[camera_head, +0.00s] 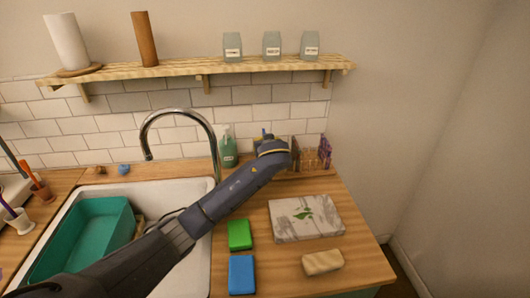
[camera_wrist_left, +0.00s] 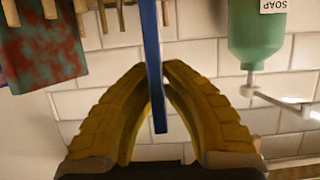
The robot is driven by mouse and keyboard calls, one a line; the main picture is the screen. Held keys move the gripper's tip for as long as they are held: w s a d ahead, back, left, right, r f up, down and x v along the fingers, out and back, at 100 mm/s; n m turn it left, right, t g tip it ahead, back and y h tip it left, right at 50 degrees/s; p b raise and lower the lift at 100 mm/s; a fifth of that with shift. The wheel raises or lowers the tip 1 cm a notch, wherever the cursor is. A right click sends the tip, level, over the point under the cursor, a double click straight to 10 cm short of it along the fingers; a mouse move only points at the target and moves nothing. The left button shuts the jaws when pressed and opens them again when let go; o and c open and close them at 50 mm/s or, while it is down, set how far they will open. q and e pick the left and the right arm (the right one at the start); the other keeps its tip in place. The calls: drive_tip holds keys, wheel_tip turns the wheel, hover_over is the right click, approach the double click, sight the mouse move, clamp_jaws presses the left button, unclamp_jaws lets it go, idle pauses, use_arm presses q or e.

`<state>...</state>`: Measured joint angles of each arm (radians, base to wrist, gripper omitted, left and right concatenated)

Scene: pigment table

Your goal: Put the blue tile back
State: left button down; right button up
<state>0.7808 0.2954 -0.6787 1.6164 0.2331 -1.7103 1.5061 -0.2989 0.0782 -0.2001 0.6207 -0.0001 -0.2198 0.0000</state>
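In the left wrist view my left gripper (camera_wrist_left: 160,66) has its yellow fingers closed on both sides of a thin blue tile (camera_wrist_left: 154,30), seen nearly edge-on. In the head view my left arm reaches across the sink to the back counter, and the gripper (camera_head: 264,141) is beside the wooden rack (camera_head: 308,165), mostly hidden by the wrist. The rack has upright pegs and dark purplish tiles (camera_head: 325,152) at its right end. In the wrist view, pegs and a mottled red-teal tile (camera_wrist_left: 40,55) show at upper left. My right gripper is out of view.
A green soap bottle (camera_head: 228,148) stands left of the gripper, close to it. A green block (camera_head: 239,235), a blue block (camera_head: 241,274), a marbled board (camera_head: 306,218) and a beige sponge (camera_head: 322,262) lie on the right counter. The sink faucet (camera_head: 181,113) arches behind my arm.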

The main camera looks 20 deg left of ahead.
use_arm(q)
drive_tip(key=shift+f, duration=1.9)
drive_tip(key=shift+f, duration=0.2)
drive_tip(key=c, duration=1.6)
unclamp_jaws()
drive_tip(key=shift+r, duration=0.1)
drive_tip(key=shift+s+d+r, duration=0.1)
drive_tip(key=shift+s, duration=0.05)
drive_tip(key=shift+v, duration=2.6)
